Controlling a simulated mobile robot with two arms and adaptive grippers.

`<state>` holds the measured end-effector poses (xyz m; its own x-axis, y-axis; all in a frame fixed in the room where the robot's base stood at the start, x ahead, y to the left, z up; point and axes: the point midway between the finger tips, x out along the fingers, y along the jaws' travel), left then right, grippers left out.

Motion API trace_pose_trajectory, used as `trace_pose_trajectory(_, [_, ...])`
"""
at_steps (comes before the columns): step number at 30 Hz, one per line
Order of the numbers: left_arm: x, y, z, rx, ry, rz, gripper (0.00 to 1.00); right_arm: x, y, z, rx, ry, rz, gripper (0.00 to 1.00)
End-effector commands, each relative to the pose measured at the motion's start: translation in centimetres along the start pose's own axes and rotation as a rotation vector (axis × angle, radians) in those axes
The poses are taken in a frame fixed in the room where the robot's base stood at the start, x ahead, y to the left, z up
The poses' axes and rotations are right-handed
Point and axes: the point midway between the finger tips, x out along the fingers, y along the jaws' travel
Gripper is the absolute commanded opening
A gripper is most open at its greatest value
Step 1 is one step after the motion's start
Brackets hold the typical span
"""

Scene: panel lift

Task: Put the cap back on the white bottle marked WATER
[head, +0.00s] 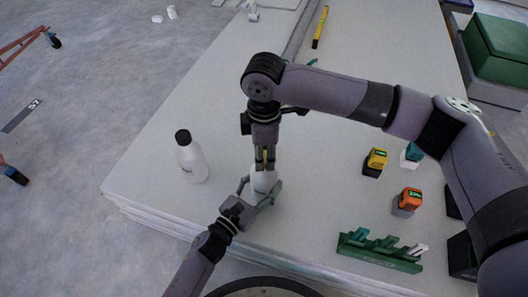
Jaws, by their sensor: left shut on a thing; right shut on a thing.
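A white bottle (264,181) stands near the front edge of the stacked panels, between my two grippers. My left gripper (262,191) comes in from the lower left and is shut around its body. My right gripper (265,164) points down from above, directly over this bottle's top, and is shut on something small. That is most likely the cap, but the fingers hide it. I cannot tell whether it touches the bottle's neck. No WATER marking is readable on the held bottle.
Another white bottle (192,160) with a black cap stands to the left. Yellow (375,162) and orange (407,201) devices and a green rack (381,250) stand to the right. A yellow level (320,27) lies at the back. The panel surface between the bottles is clear.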

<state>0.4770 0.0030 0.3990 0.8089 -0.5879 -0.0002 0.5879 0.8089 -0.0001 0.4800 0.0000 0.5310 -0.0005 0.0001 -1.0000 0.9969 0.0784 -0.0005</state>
Motion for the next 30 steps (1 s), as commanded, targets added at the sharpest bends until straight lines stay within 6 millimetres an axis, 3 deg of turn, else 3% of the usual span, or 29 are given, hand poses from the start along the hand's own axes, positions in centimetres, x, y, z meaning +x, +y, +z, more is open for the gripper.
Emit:
trace_pose_trajectory(9, [0.00, 0.01, 0.00, 0.000, 0.000, 0.000, 0.00, -0.01, 0.00, -0.02, 0.007, 0.000, 0.000, 0.00])
trace_pose_trajectory(10, [0.00, 0.01, 0.00, 0.000, 0.000, 0.000, 0.00, -0.01, 0.00, -0.02, 0.007, 0.000, 0.000, 0.33])
trace_pose_trajectory(19, [0.00, 0.01, -0.01, 0.000, 0.000, 0.000, 0.00, -0.01, 0.00, -0.02, 0.007, 0.000, 0.000, 0.53])
trace_pose_trajectory(30, [0.00, 0.01, 0.00, 0.000, 0.000, 0.000, 0.00, -0.33, 0.03, -0.04, 0.007, 0.001, 0.001, 0.55])
